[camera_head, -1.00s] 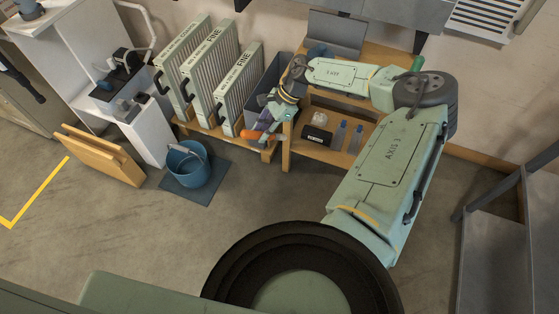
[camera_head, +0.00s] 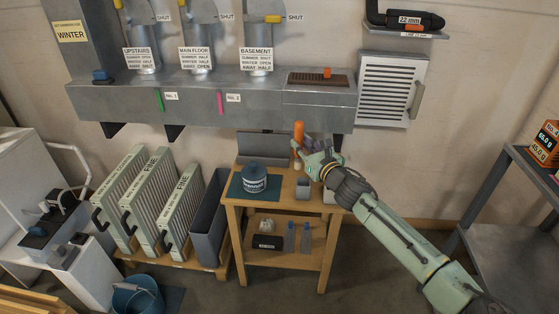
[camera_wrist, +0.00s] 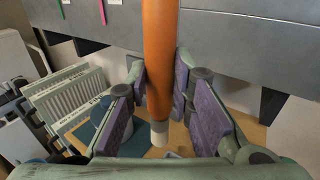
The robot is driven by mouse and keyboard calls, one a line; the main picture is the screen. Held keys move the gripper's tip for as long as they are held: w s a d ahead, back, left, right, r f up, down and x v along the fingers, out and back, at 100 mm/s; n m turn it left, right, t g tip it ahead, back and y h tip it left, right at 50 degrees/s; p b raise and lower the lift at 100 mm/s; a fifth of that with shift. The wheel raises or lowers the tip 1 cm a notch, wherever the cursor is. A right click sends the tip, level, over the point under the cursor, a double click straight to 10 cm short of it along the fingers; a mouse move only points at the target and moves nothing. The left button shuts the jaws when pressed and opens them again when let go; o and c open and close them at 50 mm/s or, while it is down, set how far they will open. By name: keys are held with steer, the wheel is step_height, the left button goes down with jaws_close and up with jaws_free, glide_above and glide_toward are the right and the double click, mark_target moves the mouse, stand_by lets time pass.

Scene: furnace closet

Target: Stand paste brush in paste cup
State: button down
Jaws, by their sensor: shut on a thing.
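The paste brush has an orange handle (camera_head: 298,132) and stands roughly upright, handle up. My gripper (camera_head: 306,165) is shut on it above the right part of the small wooden table. In the wrist view the orange handle (camera_wrist: 159,60) runs between the purple finger pads, with a pale lower end (camera_wrist: 159,133) below them. A small grey cup (camera_head: 303,188), which looks like the paste cup, stands on the tabletop just below my gripper. The brush appears above the cup and outside it; its exact alignment is unclear.
A blue labelled tub (camera_head: 255,178) stands on a dark mat (camera_head: 236,187) left of the cup. The wooden table (camera_head: 262,208) has bottles (camera_head: 305,238) and a black box (camera_head: 267,242) on its lower shelf. Filters (camera_head: 180,212) stand left. The grey duct (camera_head: 225,104) overhangs behind.

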steer(key=shift+w+d+r+m+t+h, duration=0.15)
steer(key=shift+d+r+t, duration=0.05)
steer(key=shift+d, duration=0.4)
steer(key=shift+w+d+r+m+t+h, duration=0.1)
steer(key=shift+d+r+m+t+h, duration=0.1)
steer(key=shift+d, duration=0.35)
steer(key=shift+s+f+b, duration=0.1)
steer(key=shift+f+b, duration=0.1)
steer(key=shift+b, duration=0.2)
step_height(320, 180, down, 6)
steer(key=b, duration=0.5)
steer(key=shift+r, duration=0.2)
steer(key=shift+b, duration=0.65)
stand_by(0.8)
steer(key=shift+f, duration=0.2)
steer(key=shift+f+b, duration=0.3)
steer(key=shift+b, duration=0.15)
steer(key=shift+f+b, duration=2.7)
steer(key=shift+f, duration=0.4)
